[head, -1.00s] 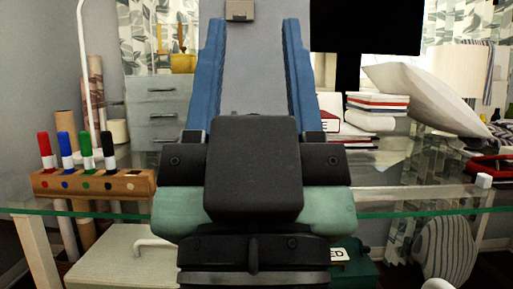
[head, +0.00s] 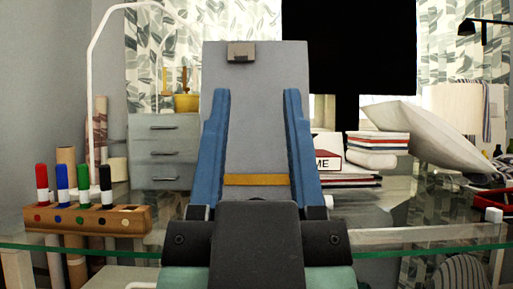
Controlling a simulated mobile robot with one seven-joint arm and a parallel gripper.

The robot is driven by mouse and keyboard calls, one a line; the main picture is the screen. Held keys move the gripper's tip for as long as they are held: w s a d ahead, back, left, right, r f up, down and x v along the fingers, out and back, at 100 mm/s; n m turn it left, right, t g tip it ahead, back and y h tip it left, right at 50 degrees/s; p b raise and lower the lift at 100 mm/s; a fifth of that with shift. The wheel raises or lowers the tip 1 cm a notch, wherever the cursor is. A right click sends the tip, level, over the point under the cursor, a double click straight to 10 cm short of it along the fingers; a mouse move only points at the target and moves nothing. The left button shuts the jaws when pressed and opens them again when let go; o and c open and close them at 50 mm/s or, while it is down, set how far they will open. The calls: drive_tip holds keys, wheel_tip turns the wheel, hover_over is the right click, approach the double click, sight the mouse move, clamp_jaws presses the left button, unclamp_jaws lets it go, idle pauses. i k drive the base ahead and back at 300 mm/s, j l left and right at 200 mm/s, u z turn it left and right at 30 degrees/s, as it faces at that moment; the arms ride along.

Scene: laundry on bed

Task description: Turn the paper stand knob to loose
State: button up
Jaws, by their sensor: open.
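A tall grey board with a metal clip (head: 241,52) at its top, which looks like the paper stand (head: 256,130), stands upright beyond my gripper. A yellow strip (head: 256,180) crosses it low down. My gripper (head: 257,95) points toward the board with its two blue fingers wide apart and nothing between them. The fingers overlap the board in the picture; I cannot tell the distance. No knob on the stand can be made out; its lower part is hidden behind my gripper.
A glass desk edge (head: 420,250) runs across the front. A wooden marker holder (head: 88,220) with several markers stands at left. Grey drawers (head: 158,160) stand behind. At right are books (head: 376,143), a white pillow (head: 425,135) and a black screen (head: 350,45).

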sight(328, 200)
drive_tip(key=k, duration=0.7)
drive_tip(key=l+u, duration=0.15)
drive_tip(key=l, duration=0.55)
drive_tip(key=l+u, duration=0.2)
drive_tip(key=l, duration=0.5)
drive_tip(key=k+l+u, duration=0.15)
drive_tip(key=l, duration=0.5)
